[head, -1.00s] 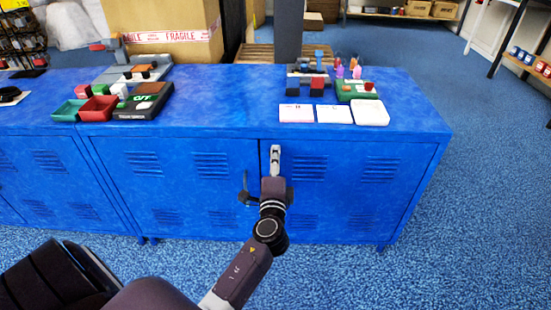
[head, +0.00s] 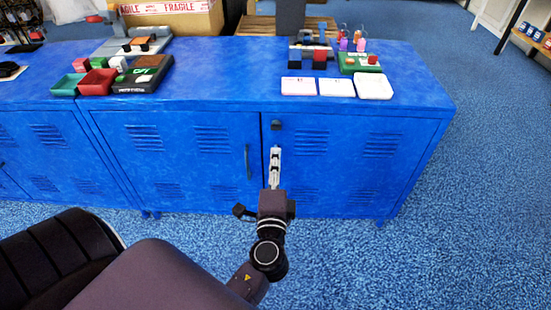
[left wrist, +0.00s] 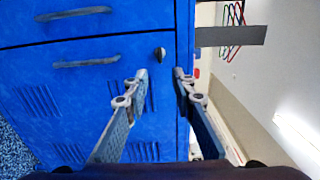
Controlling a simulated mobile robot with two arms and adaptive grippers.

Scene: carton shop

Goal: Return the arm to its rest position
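My left gripper (head: 275,152) is in front of the blue cabinet (head: 180,150), with its fingers pointing at the cabinet front below the top edge. In the left wrist view the left gripper (left wrist: 161,78) has its two fingers apart with nothing between them. A dark knob (head: 277,125) on the cabinet front shows just above the fingertips; the knob (left wrist: 160,53) also shows in the left wrist view. I cannot tell whether the fingers touch the cabinet. My right gripper is not in view.
The cabinet top holds red and green bins (head: 98,82), white cards (head: 299,86), a white tray (head: 373,86) and small items. A dark vertical handle (head: 247,161) is left of the gripper. Blue carpet (head: 470,200) lies free at the right.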

